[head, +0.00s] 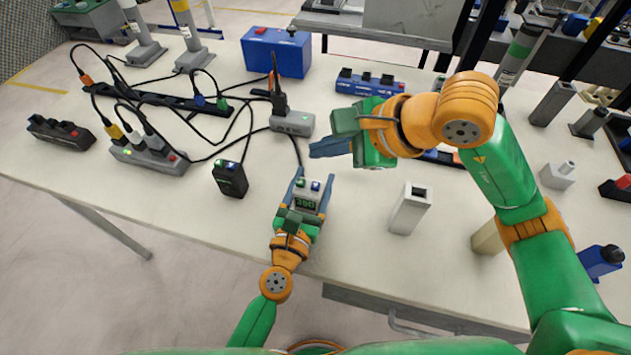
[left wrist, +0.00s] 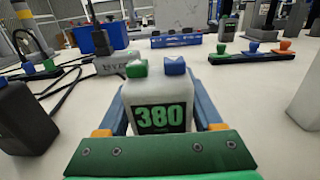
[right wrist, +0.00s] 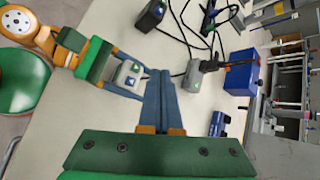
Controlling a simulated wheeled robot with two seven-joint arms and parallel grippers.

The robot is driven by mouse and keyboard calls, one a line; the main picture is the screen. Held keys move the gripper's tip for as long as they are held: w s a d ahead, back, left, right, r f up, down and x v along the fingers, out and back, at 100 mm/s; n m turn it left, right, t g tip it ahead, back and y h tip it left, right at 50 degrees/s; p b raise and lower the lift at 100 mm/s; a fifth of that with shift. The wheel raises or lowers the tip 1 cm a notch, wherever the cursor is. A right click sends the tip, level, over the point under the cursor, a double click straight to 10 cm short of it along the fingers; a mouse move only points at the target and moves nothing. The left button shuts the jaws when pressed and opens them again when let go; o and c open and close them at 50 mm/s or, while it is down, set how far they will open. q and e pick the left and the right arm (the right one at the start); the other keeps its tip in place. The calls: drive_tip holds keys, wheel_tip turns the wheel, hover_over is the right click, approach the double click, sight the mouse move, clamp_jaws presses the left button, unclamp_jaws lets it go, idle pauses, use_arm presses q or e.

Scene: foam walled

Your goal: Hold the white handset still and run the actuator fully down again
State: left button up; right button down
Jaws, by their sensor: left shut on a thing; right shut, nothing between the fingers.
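The white handset (head: 307,203) has a green and a blue button on top and a display reading 380 in the left wrist view (left wrist: 160,112). My left gripper (head: 314,183) is shut around its sides and holds it upright near the table's front edge. My right gripper (head: 314,151) is shut and empty, with its blue fingertips beyond and above the handset, apart from it. In the right wrist view, the handset (right wrist: 129,75) lies left of the closed fingers. Grey columns (head: 145,48) stand at the back left; I cannot tell which one is the actuator.
A grey box (head: 292,122) with a green light has cables and a black plug. A blue box (head: 276,52), power strips (head: 150,155) and a grey square post (head: 410,208) share the white table.

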sight(315, 186)
drive_tip(key=shift+f, duration=3.05)
drive_tip(key=shift+f, duration=0.1)
drive_tip(key=shift+f, duration=0.3)
drive_tip(key=shift+f, duration=0.5)
drive_tip(key=shift+r, duration=0.15)
idle(3.0)
drive_tip(key=shift+r, duration=0.8)
